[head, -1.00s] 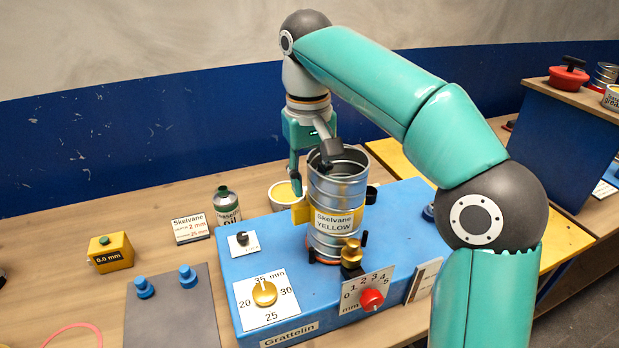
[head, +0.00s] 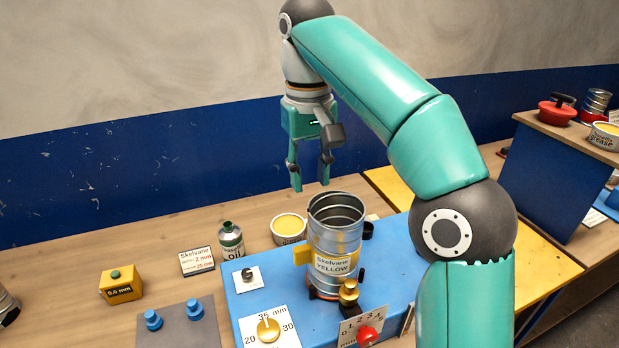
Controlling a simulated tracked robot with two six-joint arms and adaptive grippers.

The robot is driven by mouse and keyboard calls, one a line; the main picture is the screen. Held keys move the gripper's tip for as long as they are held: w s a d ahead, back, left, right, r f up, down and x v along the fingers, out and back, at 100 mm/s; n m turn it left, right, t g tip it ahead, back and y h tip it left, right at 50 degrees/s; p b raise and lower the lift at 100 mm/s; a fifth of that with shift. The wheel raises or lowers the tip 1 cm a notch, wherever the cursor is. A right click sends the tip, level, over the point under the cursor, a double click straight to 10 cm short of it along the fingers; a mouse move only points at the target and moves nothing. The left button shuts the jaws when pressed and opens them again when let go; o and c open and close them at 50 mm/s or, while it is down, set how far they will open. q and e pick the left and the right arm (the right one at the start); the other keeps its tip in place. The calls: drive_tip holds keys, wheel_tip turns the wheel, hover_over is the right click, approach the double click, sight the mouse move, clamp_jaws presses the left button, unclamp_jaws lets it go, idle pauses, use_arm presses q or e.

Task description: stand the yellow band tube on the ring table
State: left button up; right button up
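The yellow band tube (head: 335,245) is a ribbed metal cylinder with an open top and a label reading "Skelvane YELLOW". It stands upright on the blue machine (head: 262,284), behind a brass knob (head: 348,291). My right gripper (head: 311,184) is above and behind the tube's rim, apart from it. Its fingers point down with a gap between them, and nothing is held. My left gripper is not in view. I cannot make out which surface is the ring table.
An oil bottle (head: 230,241), a yellow-filled tin (head: 288,228) and a small sign (head: 197,260) stand left of the tube. A yellow gauge block (head: 121,286) is further left.

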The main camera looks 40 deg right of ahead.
wheel_tip(320, 180, up, 3)
drive_tip(key=shift+f+p, duration=0.1)
drive_tip(key=shift+p, duration=0.6)
drive_tip(key=shift+s, duration=0.1)
